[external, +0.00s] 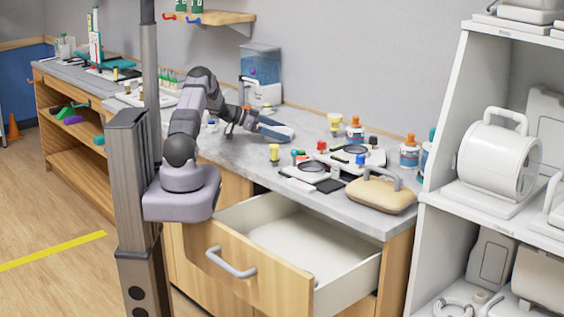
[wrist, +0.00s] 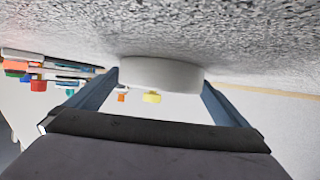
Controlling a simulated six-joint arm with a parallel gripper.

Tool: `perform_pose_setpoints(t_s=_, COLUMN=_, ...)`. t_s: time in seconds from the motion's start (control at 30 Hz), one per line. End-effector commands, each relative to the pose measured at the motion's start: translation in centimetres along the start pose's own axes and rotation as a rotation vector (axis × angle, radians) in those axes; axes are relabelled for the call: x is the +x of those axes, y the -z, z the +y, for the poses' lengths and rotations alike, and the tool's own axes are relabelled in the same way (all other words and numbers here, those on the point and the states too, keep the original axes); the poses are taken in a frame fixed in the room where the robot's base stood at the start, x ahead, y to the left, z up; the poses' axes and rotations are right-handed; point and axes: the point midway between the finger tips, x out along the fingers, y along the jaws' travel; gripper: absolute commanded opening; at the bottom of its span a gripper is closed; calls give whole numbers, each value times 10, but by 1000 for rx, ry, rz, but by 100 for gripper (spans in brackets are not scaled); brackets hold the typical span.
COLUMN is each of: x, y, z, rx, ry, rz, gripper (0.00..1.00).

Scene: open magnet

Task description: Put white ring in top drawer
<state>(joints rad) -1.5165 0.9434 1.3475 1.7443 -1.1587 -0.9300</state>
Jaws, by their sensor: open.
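The white ring (wrist: 160,73) shows in the wrist view as a low, smooth white band against the speckled counter, between my two blue fingers. My gripper (wrist: 160,88) is open with one finger on each side of it; I cannot tell if either finger touches it. In the external view my gripper (external: 272,130) is low over the counter, reaching to the right, and I cannot clearly separate the ring from the fingers there. The top drawer (external: 232,262) is pulled out below the counter, and its visible inside is empty.
A blue-filled tank (external: 261,65) is behind my gripper. White shelves (external: 440,130) rise at the right.

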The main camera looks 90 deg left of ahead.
Motion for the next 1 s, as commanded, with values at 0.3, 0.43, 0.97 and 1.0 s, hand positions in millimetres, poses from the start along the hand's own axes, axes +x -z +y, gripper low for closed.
perform_pose_setpoints(t_s=0.3, x=-1, y=1, z=0, rx=0, ry=0, rz=0, gripper=58)
perform_pose_setpoints(t_s=0.43, x=-1, y=1, z=0, rx=1, ry=1, rz=2, gripper=54)
perform_pose_setpoints(t_s=0.97, x=-11, y=26, z=0, rx=1, ry=0, rz=2, gripper=54)
perform_pose_setpoints(t_s=1.0, x=-13, y=31, z=0, rx=1, ry=1, rz=2, gripper=54)
